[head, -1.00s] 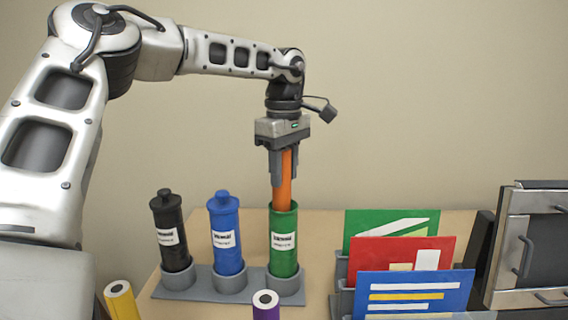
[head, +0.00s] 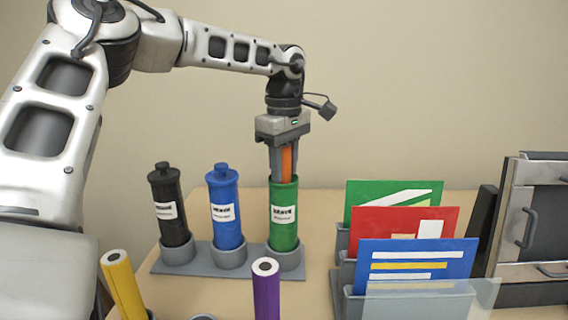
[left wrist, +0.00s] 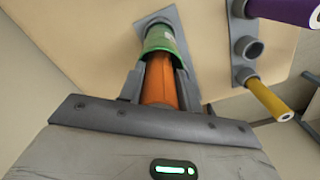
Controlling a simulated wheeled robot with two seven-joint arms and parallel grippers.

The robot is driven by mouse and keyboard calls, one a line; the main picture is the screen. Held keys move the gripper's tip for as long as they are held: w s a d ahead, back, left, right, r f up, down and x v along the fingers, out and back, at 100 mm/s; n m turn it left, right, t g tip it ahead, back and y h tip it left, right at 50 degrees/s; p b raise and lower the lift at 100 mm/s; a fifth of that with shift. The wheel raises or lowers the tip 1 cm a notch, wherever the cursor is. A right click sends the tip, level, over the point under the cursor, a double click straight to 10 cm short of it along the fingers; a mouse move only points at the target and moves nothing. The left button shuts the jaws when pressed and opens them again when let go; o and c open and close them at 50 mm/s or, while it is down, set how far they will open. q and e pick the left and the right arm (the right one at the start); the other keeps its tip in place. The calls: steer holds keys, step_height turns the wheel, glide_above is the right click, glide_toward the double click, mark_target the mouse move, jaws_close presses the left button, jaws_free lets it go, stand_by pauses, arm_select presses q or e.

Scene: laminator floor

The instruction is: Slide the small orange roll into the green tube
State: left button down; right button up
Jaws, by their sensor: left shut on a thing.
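The green tube (head: 284,217) stands upright in the right cup of a grey rack, its top open. My left gripper (head: 283,172) is directly above it, pointing down, shut on the small orange roll (head: 287,160). The roll is upright and its lower end is inside the tube mouth, hidden by the tube wall. The fingertips are at the rim; I cannot tell if they touch it. In the left wrist view the orange roll (left wrist: 160,82) sits between the fingers and runs into the green tube (left wrist: 163,38). My right gripper is not in view.
Capped black (head: 169,206) and blue (head: 225,207) tubes stand left of the green one in the grey rack (head: 203,264). Yellow (head: 122,284) and purple (head: 266,290) rolls stand in front. Upright folders (head: 415,270) and a metal-fronted machine (head: 535,225) are to the right.

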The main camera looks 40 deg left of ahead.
arm_select(q)
steer(key=shift+f, duration=0.15)
steer(key=c, duration=0.9)
jaws_free()
steer(key=shift+s+f, duration=0.1)
step_height(320, 180, up, 16)
steer(key=p, duration=0.2)
steer(key=shift+r, duration=0.2)
